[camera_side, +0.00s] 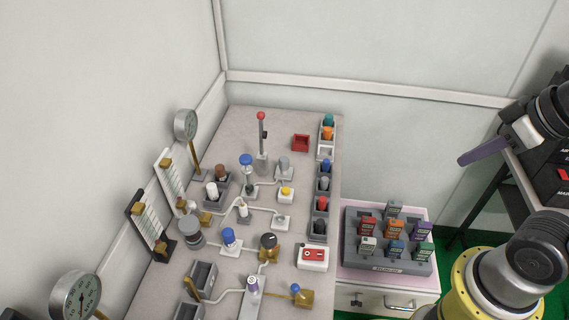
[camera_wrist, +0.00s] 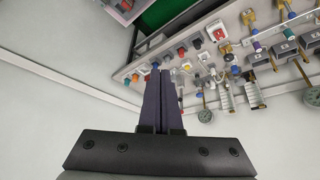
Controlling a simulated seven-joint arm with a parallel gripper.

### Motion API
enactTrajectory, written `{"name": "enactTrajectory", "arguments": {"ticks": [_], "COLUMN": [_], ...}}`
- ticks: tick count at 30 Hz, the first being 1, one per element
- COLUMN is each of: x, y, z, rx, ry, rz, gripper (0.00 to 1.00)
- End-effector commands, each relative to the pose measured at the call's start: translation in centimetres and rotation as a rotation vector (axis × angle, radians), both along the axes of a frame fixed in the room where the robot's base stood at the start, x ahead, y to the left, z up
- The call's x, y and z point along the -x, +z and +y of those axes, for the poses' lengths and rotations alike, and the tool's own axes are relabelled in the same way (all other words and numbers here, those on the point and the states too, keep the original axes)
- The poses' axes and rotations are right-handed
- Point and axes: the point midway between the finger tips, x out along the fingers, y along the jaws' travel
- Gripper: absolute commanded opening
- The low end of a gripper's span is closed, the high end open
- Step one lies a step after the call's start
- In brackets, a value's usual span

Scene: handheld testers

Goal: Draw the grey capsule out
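A grey capsule (camera_side: 324,184) sits upright in a grey holder in the row along the right edge of the bench, between a blue capsule (camera_side: 326,166) and a red capsule (camera_side: 322,203). My gripper (camera_side: 463,160) is high at the right, well away from the row, with its purple fingers pointing left. In the wrist view the two fingers (camera_wrist: 160,72) lie side by side, shut, with nothing seen between them. The row shows small beyond the fingertips there, and I cannot pick out the grey capsule for certain.
The bench (camera_side: 215,135) is crowded with valves, pipes and knobs. A tall red-tipped lever (camera_side: 262,135) and gauges (camera_side: 186,125) stand up. A red-and-white switch box (camera_side: 312,258) is near the row. A grey tray of coloured blocks (camera_side: 380,268) stands right of the bench.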

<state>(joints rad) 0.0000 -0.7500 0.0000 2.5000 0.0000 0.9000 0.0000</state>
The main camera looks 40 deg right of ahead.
Motion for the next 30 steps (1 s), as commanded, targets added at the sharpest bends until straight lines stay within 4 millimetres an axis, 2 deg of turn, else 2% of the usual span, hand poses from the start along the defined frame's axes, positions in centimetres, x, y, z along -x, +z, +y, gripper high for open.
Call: {"name": "enactTrajectory", "arguments": {"ticks": [1, 8, 12, 14, 20, 24, 30], "x": [0.0, 0.2, -1.1, -2.2, -7.0, -11.5, -18.9], "y": [0.0, 0.1, 3.0, 4.4, 8.5, 10.5, 11.3], "z": [0.0, 0.0, 0.0, 0.0, 0.3, 0.7, 1.7], "rx": [0.0, 0.062, 0.151, 0.191, 0.309, 0.379, 0.458], "ry": [0.001, 0.118, 0.271, 0.341, 0.573, 0.733, 0.962], "rz": [0.0, 0.009, -0.034, -0.039, -0.028, -0.004, 0.043], "gripper": [0.07, 0.49, 0.71, 0.71, 0.71, 0.71, 0.71]}}
